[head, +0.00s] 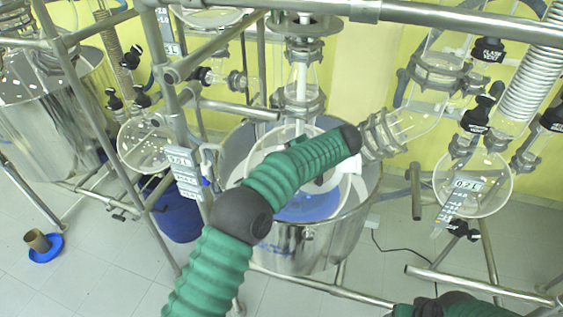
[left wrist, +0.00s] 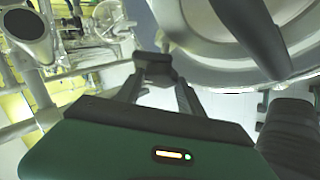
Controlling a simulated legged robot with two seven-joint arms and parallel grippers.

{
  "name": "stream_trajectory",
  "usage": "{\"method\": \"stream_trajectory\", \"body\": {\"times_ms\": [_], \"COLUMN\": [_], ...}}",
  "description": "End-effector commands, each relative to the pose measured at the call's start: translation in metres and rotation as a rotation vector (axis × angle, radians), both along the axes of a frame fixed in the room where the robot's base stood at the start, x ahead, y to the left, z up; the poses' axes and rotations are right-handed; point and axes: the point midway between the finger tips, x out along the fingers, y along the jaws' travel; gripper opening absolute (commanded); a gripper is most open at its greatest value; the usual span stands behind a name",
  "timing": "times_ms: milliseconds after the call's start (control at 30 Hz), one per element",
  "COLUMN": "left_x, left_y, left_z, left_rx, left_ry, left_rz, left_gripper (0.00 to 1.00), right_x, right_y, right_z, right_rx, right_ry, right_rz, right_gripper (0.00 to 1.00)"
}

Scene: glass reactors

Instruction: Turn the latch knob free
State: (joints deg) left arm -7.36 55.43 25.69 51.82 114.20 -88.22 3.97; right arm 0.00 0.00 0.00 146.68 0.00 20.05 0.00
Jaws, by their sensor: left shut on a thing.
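In the left wrist view my left gripper (left wrist: 156,80) is shut on a small dark block (left wrist: 153,62), which looks like the latch knob. The block lies between the fingertips, beside the pale rim of a round vessel (left wrist: 215,62). How far the knob is turned cannot be told. In the head view my green left arm reaches up over the steel-walled vessel (head: 300,252). The left gripper and the knob cannot be made out there behind the arm. Only a dark and green part of my right arm shows at the bottom right; its gripper is out of frame.
Metal frame pipes (head: 165,100) stand left of the vessel, and another pipe (head: 450,18) crosses above. Glass tubing with clamps (head: 400,125) and a round glass flask (head: 472,185) are at the right. A blue container (head: 182,222) stands behind the frame. Tiled floor (head: 110,265) is open at front left.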

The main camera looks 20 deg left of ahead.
Motion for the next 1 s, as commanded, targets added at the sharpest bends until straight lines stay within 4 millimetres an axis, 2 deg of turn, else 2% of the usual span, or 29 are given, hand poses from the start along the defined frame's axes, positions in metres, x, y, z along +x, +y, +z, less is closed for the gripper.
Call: {"method": "stream_trajectory", "body": {"times_ms": [100,433,1000], "left_x": [0.000,0.000,0.000], "left_y": [0.001,0.003,0.006], "left_z": [0.002,0.001,-0.001], "left_rx": [-0.083,-0.312,-0.649], "left_ry": [-0.021,-0.094,-0.202], "left_rz": [0.071,0.273,0.573], "left_gripper": [0.04,0.04,0.04], "right_x": [0.000,0.000,0.000], "right_y": [0.000,0.000,0.000], "right_z": [0.012,0.024,0.014], "right_rx": [0.000,0.000,0.000], "right_ry": [0.000,0.000,0.000], "right_rz": [0.000,0.000,0.000], "right_gripper": [0.67,0.67,0.67]}}
